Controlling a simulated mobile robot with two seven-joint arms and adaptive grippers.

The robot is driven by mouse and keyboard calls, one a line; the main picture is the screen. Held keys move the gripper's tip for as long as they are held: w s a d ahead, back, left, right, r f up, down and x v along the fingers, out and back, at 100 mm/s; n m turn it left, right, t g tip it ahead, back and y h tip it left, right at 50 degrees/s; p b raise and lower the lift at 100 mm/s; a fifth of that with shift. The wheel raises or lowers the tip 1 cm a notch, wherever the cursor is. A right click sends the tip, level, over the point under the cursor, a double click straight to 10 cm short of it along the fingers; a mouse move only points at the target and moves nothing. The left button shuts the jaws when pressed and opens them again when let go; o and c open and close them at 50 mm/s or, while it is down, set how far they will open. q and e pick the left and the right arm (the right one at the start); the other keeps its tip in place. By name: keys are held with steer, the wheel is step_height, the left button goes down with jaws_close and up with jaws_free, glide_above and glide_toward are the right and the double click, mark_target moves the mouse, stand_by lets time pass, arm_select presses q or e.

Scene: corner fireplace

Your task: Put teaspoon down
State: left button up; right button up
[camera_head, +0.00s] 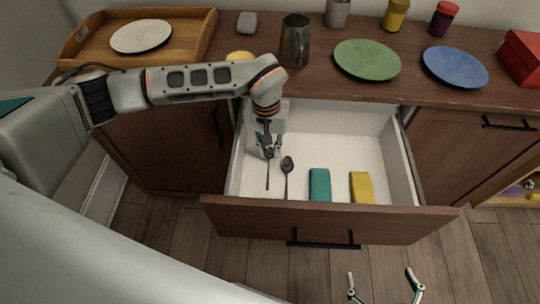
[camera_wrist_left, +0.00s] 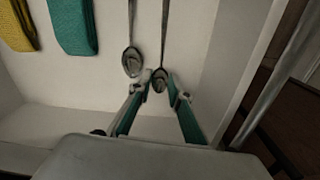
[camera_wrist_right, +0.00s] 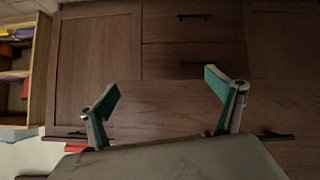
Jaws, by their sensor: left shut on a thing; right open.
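A metal teaspoon (camera_wrist_left: 163,35) is in the open drawer (camera_head: 330,218), its bowl between the fingertips of my left gripper (camera_wrist_left: 160,80). In the head view this gripper (camera_head: 268,150) reaches down into the left part of the drawer, and the teaspoon's handle (camera_head: 267,178) points to the drawer front. I cannot tell whether the teaspoon touches the drawer floor. A second spoon (camera_head: 287,165) lies just right of it, roughly parallel; it also shows in the left wrist view (camera_wrist_left: 131,62). My right gripper (camera_head: 381,278) is open and empty, in front of the drawer.
A teal block (camera_head: 320,185) and a yellow block (camera_head: 362,188) lie in the drawer, right of the spoons. The counter above holds a wooden tray (camera_head: 195,40), a metal mug (camera_head: 295,42), a green plate (camera_head: 367,60) and a blue plate (camera_head: 455,67).

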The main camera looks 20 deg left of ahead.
mark_target(269, 153)
arm_select(q)
step_height(269, 153, down, 4)
steer(key=shift+s+f+b, duration=0.1)
steer(key=shift+s+b, duration=0.05)
steer(key=shift+b, duration=0.3)
steer(key=shift+r, duration=0.2)
steer(key=o, duration=0.4)
steer(key=shift+f, duration=0.2)
steer(key=shift+o, duration=0.8)
steer(key=shift+r, duration=0.2)
steer(key=r, duration=0.2)
steer(key=r+p, duration=0.1)
steer(key=r, duration=0.3)
steer(key=shift+w+a+r+p, duration=0.15)
steer(key=shift+w+p, duration=0.1)
steer(key=shift+p, duration=0.15)
step_height(269, 153, up, 5)
steer(key=shift+s+p, duration=0.15)
steer(key=shift+p, duration=0.4)
steer(key=shift+a+r, duration=0.1)
steer(key=shift+r, duration=0.25)
arm_select(e)
steer(key=shift+s+d, duration=0.15)
steer(key=shift+d, duration=0.25)
